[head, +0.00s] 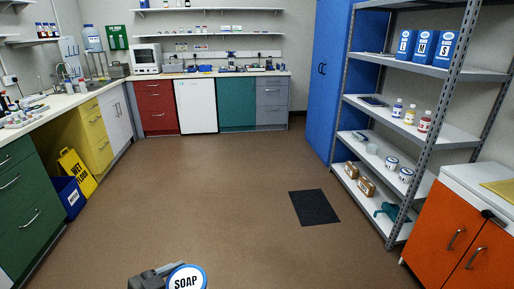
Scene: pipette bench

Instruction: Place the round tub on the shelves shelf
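A round tub (187,279) with a white lid, blue rim and the word SOAP shows at the bottom edge of the head view, left of centre. My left gripper (168,271), dark grey, is at the tub's left side and appears shut on it. The tub's lower part is cut off by the picture edge. My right gripper is not in view. The grey metal shelves (437,135) stand at the right, several levels high, some way ahead of the tub.
An orange cabinet (450,235) stands at the near right. A yellow wet-floor sign (77,172) is at left. The brown floor is open, with a black mat (314,207).

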